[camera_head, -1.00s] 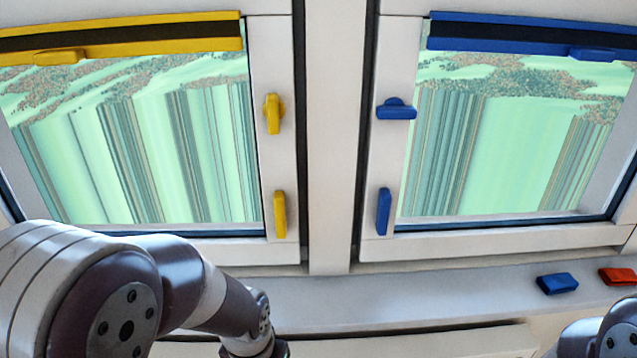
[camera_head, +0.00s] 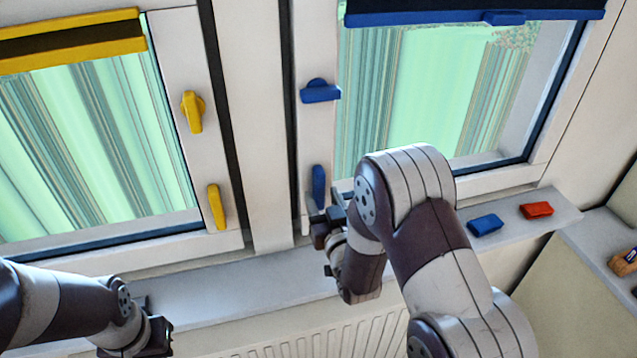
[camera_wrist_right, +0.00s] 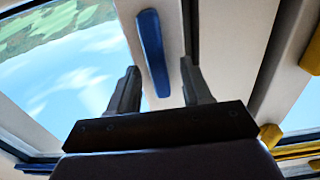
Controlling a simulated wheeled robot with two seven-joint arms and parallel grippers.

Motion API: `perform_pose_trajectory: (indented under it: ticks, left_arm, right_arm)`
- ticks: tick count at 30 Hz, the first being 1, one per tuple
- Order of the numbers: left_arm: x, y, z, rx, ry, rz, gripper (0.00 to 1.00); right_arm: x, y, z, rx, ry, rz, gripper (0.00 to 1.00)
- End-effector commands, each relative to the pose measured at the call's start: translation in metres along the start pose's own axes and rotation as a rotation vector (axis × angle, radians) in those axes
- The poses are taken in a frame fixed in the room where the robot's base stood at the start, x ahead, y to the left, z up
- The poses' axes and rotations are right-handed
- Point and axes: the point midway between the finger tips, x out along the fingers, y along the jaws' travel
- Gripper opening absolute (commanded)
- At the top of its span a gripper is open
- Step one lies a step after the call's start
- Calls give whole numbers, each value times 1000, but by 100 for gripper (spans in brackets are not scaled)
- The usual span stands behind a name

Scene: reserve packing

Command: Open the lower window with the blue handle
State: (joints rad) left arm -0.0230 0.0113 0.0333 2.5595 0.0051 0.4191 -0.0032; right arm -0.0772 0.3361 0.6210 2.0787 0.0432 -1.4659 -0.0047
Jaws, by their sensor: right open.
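The blue-handled window (camera_head: 430,110) is at the right in the head view, apparently closed. Its upper blue handle (camera_head: 320,92) lies horizontal on the left frame. The lower blue handle (camera_head: 318,184) stands upright below it. My right gripper (camera_head: 326,208) is at the lower blue handle's bottom end. In the right wrist view the open fingers (camera_wrist_right: 161,88) stand on either side of the lower blue handle (camera_wrist_right: 152,48); contact cannot be told. My left gripper (camera_head: 150,338) is low at the left, away from the windows, and its jaws are unclear.
A yellow-handled window (camera_head: 95,130) is at the left, with an upper yellow handle (camera_head: 193,111) and a lower one (camera_head: 216,206). A blue block (camera_head: 486,225) and a red block (camera_head: 537,210) lie on the sill (camera_head: 230,284). A radiator (camera_head: 330,335) is below.

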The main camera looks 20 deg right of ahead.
Motion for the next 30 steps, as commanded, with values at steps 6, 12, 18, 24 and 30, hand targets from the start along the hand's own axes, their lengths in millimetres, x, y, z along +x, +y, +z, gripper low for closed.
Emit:
perform_pose_trajectory:
  ticks: [6,12,18,24,30]
  left_arm:
    - [-12,0,-1,0,0,0,0]
    - [-11,0,-1,0,-1,0,0]
    - [-11,0,-1,0,0,0,0]
    - [-11,0,-1,0,0,0,0]
    - [-10,0,-1,0,0,0,0]
  right_arm:
    - [24,0,-1,0,-1,0,49]
    - [28,0,1,0,0,0,49]
    - [28,0,1,0,-1,0,20]
    - [28,0,0,0,0,0,0]
    - [26,1,0,0,2,0,0]
